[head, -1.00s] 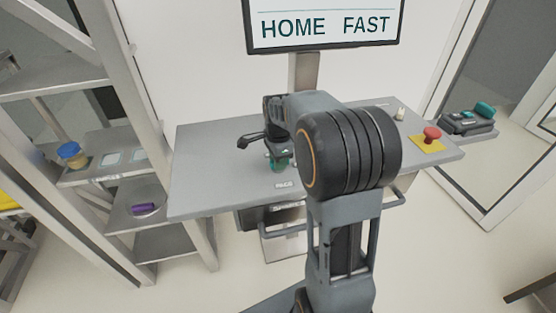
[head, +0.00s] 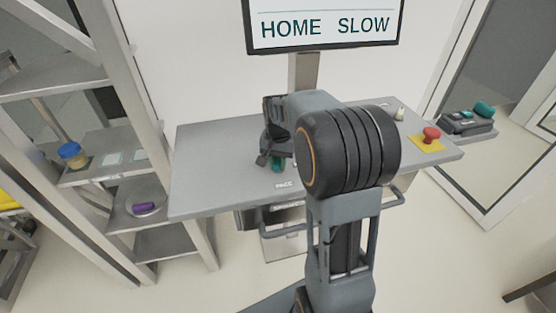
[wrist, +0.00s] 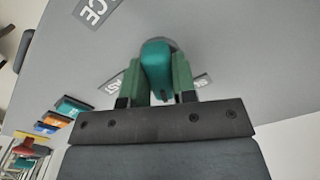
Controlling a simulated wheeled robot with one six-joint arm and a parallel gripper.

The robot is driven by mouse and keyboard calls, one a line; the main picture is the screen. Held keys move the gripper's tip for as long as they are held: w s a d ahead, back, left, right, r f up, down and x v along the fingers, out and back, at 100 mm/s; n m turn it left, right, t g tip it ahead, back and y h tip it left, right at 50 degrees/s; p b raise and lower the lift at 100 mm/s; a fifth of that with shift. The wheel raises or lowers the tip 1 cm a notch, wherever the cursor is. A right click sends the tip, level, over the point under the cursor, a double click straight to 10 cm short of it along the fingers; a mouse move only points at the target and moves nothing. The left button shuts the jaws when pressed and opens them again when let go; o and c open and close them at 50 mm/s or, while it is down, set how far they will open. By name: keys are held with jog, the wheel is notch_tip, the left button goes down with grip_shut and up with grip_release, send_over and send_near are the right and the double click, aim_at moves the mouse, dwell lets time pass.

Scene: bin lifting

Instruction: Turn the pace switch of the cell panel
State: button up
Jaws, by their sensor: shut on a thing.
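The pace switch, a teal knob (wrist: 157,62), stands on the grey panel top (wrist: 240,60). In the wrist view my gripper (wrist: 157,82) has its green fingers on both sides of the knob and is shut on it. In the head view my gripper (head: 272,158) is low over the panel top (head: 215,185), with a little teal of the knob (head: 277,166) showing behind the PACE label (head: 284,185). The screen (head: 325,24) above the panel reads HOME SLOW.
A red button (head: 431,134) on a yellow plate and a small pale switch (head: 400,114) are on the panel's right. A shelf rack at left holds a blue-lidded jar (head: 72,153) and a purple item (head: 145,206) on a dish. The panel's left part is clear.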

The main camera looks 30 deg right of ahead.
aim_at(278, 159)
jog(key=n, duration=0.5)
jog(key=shift+n, duration=0.4)
dwell(0.4)
jog(key=o, duration=0.9)
jog(key=shift+r, duration=0.1)
notch_tip(278, 159, up, 14)
jog(key=shift+f, duration=0.15)
dwell(0.4)
